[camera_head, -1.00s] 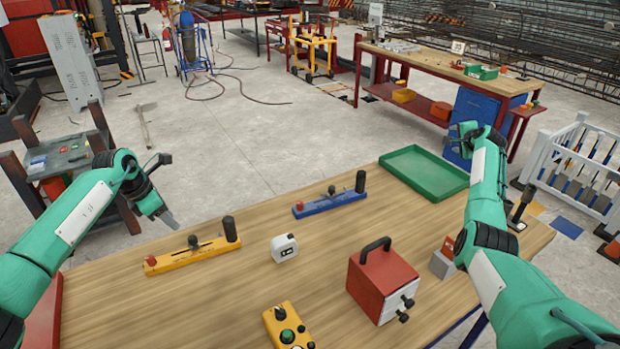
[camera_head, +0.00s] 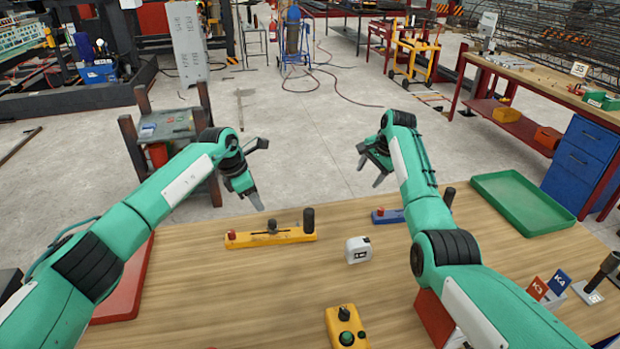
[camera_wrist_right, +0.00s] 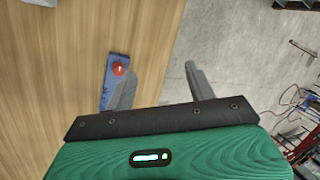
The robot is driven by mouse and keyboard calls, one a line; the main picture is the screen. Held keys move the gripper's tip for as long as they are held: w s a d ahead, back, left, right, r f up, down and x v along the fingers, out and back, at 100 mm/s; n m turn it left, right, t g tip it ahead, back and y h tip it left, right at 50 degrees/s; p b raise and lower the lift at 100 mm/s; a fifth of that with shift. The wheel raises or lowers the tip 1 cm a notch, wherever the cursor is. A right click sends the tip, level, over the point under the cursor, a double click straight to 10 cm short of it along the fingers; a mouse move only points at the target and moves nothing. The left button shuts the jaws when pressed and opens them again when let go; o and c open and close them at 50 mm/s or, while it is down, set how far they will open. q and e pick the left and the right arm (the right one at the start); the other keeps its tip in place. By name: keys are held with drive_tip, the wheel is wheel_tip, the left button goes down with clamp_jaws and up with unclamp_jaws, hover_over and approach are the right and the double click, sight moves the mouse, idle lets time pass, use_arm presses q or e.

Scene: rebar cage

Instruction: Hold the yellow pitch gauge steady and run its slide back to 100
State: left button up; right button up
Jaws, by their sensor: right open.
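The yellow pitch gauge (camera_head: 255,239) lies on the wooden table, with a red knob at its left end, a dark slide knob (camera_head: 272,227) near its middle and a black upright grip (camera_head: 308,220) at its right end. My left gripper (camera_head: 254,198) hangs above and behind the gauge, apart from it; its finger gap is not clear. My right gripper (camera_head: 371,172) is open and empty beyond the table's far edge, right of the yellow gauge. Its spread fingers show in the right wrist view (camera_wrist_right: 160,88). The slide's scale reading is too small to tell.
A blue gauge (camera_head: 388,216) lies partly behind my right arm; it also shows in the right wrist view (camera_wrist_right: 112,82). A white tape measure (camera_head: 359,250), a yellow control box (camera_head: 346,328) and a green tray (camera_head: 522,203) are on the table. A red box is mostly hidden by my right arm.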

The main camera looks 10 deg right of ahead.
sight(309, 209)
drive_tip(key=s+a+r+n+g+h, duration=0.1)
drive_tip(key=s+a+r+g, duration=0.15)
drive_tip(key=a, duration=0.65)
drive_tip(key=s+a+r+n+g+h, duration=0.15)
drive_tip(key=s+a, duration=0.25)
drive_tip(key=a, duration=0.6)
drive_tip(key=shift+t, duration=0.4)
drive_tip(key=f, duration=1.3)
drive_tip(key=shift+w+d+f, duration=0.1)
drive_tip(key=shift+w+f, duration=0.1)
drive_tip(key=shift+f, duration=0.2)
